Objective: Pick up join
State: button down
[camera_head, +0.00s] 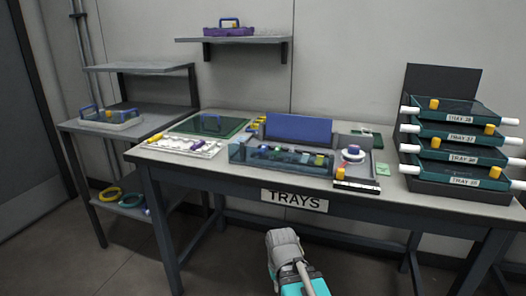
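I cannot pick out a join for certain at this size; several small parts lie in and around the work area on the table (225,183). A long clear-fronted bin (280,158) holds small coloured pieces, too small to name. A blue panel (298,128) stands upright behind it. To its right, a grey tray (376,164) holds a white and purple spool (353,152). A yellow piece (340,173) is by a dark strip at the table's front edge. My grey and teal arm shows low in front of the table; its gripper fingers do not show.
Stacked labelled trays (460,139) stand at the right end. A green mat (207,126) and a white tray of small parts (184,145) lie at the left. A side shelf unit (150,121) stands left, and a wall shelf (232,41) hangs above. Floor in front is clear.

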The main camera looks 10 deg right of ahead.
jog(key=shift+r, duration=0.1)
notch_tip(320, 180, up, 5)
jog(key=p, duration=0.5)
